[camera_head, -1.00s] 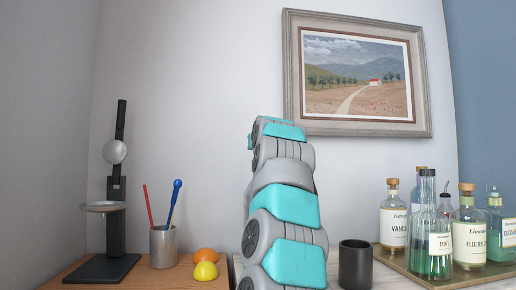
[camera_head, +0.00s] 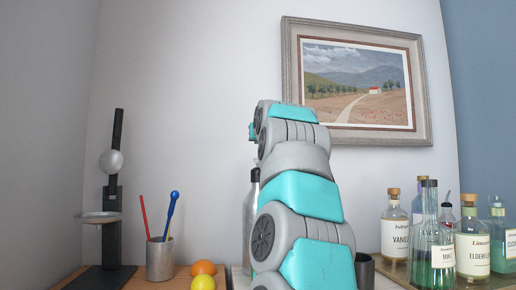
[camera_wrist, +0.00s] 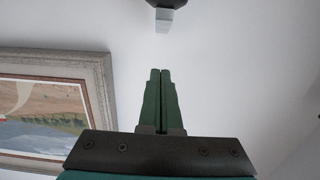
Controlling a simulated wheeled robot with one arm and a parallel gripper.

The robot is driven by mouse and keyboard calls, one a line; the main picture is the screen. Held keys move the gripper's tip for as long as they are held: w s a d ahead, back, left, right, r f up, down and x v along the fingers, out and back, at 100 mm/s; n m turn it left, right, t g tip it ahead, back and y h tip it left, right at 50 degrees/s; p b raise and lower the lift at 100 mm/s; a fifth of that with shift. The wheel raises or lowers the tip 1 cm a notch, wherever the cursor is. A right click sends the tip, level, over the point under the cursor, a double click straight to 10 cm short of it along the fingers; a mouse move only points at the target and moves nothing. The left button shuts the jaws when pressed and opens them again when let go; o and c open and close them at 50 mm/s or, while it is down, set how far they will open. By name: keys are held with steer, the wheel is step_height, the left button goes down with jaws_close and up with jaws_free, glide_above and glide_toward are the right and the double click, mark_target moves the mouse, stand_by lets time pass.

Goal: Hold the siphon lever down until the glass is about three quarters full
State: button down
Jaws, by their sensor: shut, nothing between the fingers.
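A silver bottle with a dark top, probably the siphon (camera_head: 250,215), shows as a narrow strip left of my arm in the head view. My arm hides most of it, and its lever cannot be made out there. My gripper (camera_wrist: 160,72) shows in the wrist view with its two green fingers together and nothing between them. A dark rounded part with a pale grey block (camera_wrist: 164,20) is at the top of that view, apart from the fingertips. I cannot tell whether it belongs to the siphon. No glass can be made out.
A dark cup (camera_head: 364,271) is mostly hidden right of my arm. Several labelled bottles (camera_head: 473,246) stand at right. At left are a black stand (camera_head: 112,240), a metal cup with stirrers (camera_head: 159,260), an orange fruit (camera_head: 203,268) and a lemon (camera_head: 203,283). A framed painting (camera_head: 424,80) hangs behind.

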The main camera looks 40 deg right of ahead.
steer(key=shift+b+v, duration=0.55)
steer(key=shift+v, duration=2.25)
